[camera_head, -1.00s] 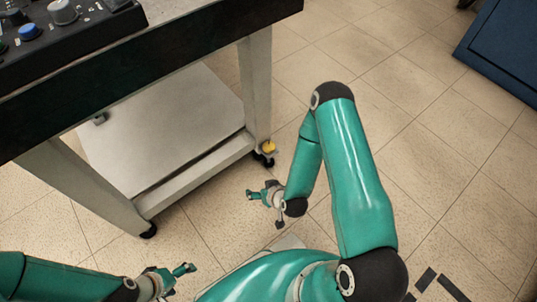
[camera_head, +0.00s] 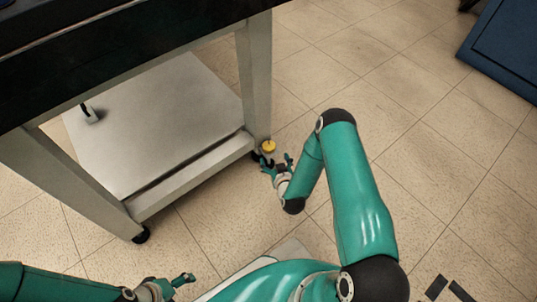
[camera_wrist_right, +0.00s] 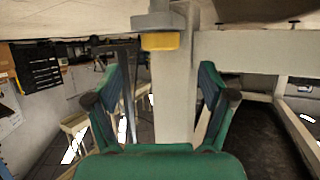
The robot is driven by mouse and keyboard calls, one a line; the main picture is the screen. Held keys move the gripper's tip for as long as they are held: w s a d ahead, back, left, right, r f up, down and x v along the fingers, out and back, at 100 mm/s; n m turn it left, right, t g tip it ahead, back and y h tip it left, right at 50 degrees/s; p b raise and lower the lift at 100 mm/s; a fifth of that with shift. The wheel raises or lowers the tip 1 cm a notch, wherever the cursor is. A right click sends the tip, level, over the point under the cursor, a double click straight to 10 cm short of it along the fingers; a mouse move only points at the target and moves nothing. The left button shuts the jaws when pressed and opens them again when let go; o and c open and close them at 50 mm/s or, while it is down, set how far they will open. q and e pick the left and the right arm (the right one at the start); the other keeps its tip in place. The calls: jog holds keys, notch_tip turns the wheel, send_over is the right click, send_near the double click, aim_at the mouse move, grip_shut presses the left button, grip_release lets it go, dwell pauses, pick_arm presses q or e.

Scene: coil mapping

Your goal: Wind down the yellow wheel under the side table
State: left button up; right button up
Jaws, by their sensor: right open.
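The yellow wheel (camera_head: 268,146) sits low at the foot of the side table's near right leg, just above a black caster. In the right wrist view the yellow wheel (camera_wrist_right: 160,41) is at the top centre, under a grey collar beside the pale leg. My right gripper (camera_head: 277,161) is open, close to the wheel and just below it in the head view; its fingers (camera_wrist_right: 160,85) are spread and nothing is between them. The side table (camera_head: 190,170) stands at the left. My left gripper (camera_head: 182,280) is at the bottom left, small and away from the table.
The table's lower shelf (camera_head: 160,120) and its legs bound the space left of my right gripper. A blue cabinet (camera_head: 500,55) stands at the far right. The tiled floor (camera_head: 430,170) between is clear, with black strips at the bottom right.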

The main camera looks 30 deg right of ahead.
jog(key=b+x, duration=0.2)
jog(key=x, duration=0.4)
jog(key=shift+f, duration=0.2)
jog(key=shift+w+d+f+b, duration=0.15)
jog(key=shift+w+b, duration=0.15)
jog(key=shift+w, duration=0.25)
jog(key=c, duration=1.2)
jog(key=shift+o, duration=0.2)
